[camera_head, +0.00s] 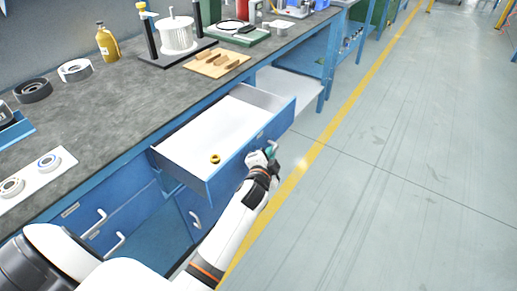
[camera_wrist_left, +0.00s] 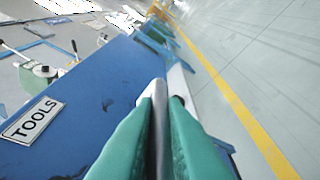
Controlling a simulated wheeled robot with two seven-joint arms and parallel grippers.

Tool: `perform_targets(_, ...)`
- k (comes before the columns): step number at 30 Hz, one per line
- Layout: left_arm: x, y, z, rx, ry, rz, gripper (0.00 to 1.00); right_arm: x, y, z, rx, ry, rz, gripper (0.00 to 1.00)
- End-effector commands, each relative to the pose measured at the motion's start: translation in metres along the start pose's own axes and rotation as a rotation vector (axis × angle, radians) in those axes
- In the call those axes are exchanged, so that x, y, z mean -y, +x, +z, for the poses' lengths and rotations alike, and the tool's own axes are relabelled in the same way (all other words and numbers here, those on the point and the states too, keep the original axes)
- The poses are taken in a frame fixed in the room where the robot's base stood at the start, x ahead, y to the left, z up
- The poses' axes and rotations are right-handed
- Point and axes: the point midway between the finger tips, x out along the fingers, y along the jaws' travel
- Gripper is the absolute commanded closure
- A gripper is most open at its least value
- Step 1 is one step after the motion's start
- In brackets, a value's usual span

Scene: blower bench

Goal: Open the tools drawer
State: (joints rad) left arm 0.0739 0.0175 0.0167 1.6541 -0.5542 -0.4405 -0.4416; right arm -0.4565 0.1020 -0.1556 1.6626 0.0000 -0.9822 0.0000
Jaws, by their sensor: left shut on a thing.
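The tools drawer (camera_head: 222,146) is blue with a white inside and stands pulled out from the bench, with a small yellow ring-shaped item (camera_head: 215,159) in it. Its blue front with a TOOLS label (camera_wrist_left: 33,121) fills the left of the left wrist view. My left gripper (camera_head: 271,153) is at the drawer's front face. In the left wrist view its green fingers (camera_wrist_left: 158,125) are shut on the metal drawer handle (camera_wrist_left: 159,140). Most of the handle is hidden by the fingers. My right gripper is not in view.
The grey workbench top (camera_head: 100,112) holds a white spool (camera_head: 177,35), a wooden block tray (camera_head: 217,62), a yellow bottle (camera_head: 107,43) and several other parts. Closed blue drawers (camera_head: 85,213) are at lower left. The floor (camera_head: 400,150) right of the yellow line is clear.

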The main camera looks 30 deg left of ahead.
Motion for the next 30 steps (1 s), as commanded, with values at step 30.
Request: perform_targets(30,0.017,-0.009,0.022,0.000,-0.001,-0.001,0.67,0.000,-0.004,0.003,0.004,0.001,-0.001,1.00)
